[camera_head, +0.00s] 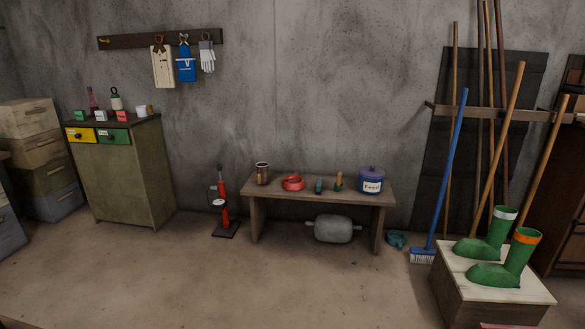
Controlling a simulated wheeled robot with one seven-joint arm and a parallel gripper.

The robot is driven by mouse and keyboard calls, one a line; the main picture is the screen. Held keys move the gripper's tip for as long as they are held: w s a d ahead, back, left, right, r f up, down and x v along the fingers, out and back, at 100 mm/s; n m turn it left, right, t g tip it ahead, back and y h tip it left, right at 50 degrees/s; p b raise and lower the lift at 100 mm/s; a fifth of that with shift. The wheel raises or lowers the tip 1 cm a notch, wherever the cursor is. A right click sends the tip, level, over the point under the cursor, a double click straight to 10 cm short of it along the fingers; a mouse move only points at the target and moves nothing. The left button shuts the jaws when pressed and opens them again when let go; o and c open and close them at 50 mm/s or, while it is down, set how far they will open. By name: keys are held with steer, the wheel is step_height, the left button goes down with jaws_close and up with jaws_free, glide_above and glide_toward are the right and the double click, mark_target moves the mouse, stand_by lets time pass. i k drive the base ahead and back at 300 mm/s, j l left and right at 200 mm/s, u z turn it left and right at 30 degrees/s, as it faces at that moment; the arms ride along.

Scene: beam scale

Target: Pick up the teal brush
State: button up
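A small teal item (318,186), which looks like the teal brush, stands on the wooden bench (262,188) near its middle. It is too small to make out its bristles. A red bowl-like dish (293,183) is to its left. A small green item with a wooden-coloured top (339,182) is to its right. Another teal object (396,239) lies on the floor by the bench's right leg; its shape is unclear. My gripper is not in view.
A brown jar (262,173) and a blue feed pot (371,180) stand on the bench. A grey tank (333,229) is beneath it. A blue broom (447,190) and a crate (465,290) bearing green boots (498,250) are at right. The floor before the bench is clear.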

mark_target(319, 185)
steer(key=i+z, duration=0.2)
steer(key=i, duration=1.65)
steer(key=i+u, duration=0.1)
steer(key=i, duration=0.5)
steer(key=i+l+u, duration=0.1)
steer(key=i, duration=0.55)
steer(key=i+l+u, duration=0.1)
steer(key=i, duration=0.5)
steer(key=i+l+u, duration=0.3)
steer(key=i, duration=0.15)
steer(key=i+l+u, duration=0.25)
steer(key=i, duration=0.15)
